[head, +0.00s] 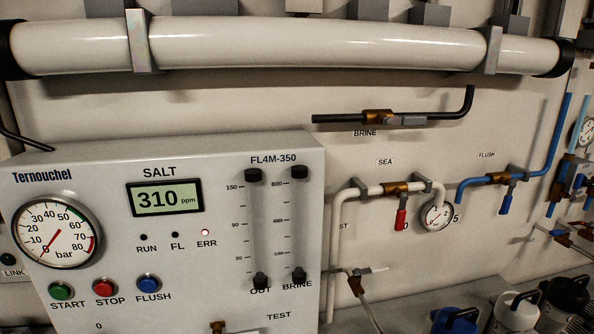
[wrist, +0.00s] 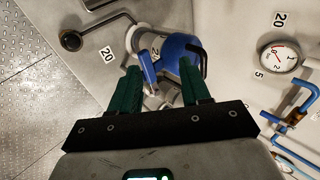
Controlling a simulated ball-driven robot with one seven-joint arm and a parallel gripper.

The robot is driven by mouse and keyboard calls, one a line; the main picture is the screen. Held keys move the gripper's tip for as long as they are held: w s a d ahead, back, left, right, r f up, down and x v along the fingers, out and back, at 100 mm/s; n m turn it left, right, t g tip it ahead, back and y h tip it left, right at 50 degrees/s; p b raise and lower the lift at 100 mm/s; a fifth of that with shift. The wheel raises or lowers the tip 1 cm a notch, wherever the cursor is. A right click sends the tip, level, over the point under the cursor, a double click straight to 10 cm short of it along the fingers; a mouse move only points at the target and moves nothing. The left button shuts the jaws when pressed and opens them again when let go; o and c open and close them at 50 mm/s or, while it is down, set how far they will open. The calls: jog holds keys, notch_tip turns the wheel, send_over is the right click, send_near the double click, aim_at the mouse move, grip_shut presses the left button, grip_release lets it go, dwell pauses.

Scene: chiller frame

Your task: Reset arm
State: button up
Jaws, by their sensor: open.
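My gripper (wrist: 159,68) shows in the wrist view with two dark green fingers spread apart, open and with nothing clearly held. Beyond the fingertips are a blue rounded cap (wrist: 182,50) and a blue lever (wrist: 147,67); I cannot tell how far apart they are from the fingers. My gripper and arm do not show in the head view.
In the head view, a control panel (head: 225,155) stands at lower left, its ERR lamp (head: 205,232) lit. A thick white pipe (head: 320,45) crosses the top. A red-handled valve (head: 401,219), flush valve (head: 498,180) and blue-topped canister (head: 455,319) are right. The wrist view shows metal flooring (wrist: 35,90) left.

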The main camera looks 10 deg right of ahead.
jog(key=s+a+f+n+g, duration=0.3)
jog(key=s+a+f+n, duration=0.1)
jog(key=s+f+n, duration=0.5)
jog(key=s+a+f+n+g, duration=0.4)
jog(key=s+f+n, duration=0.5)
jog(key=s+f, duration=0.3)
jog(key=shift+a+f+y, duration=0.15)
jog(key=shift+f+y, duration=0.25)
jog(key=shift+f, duration=0.1)
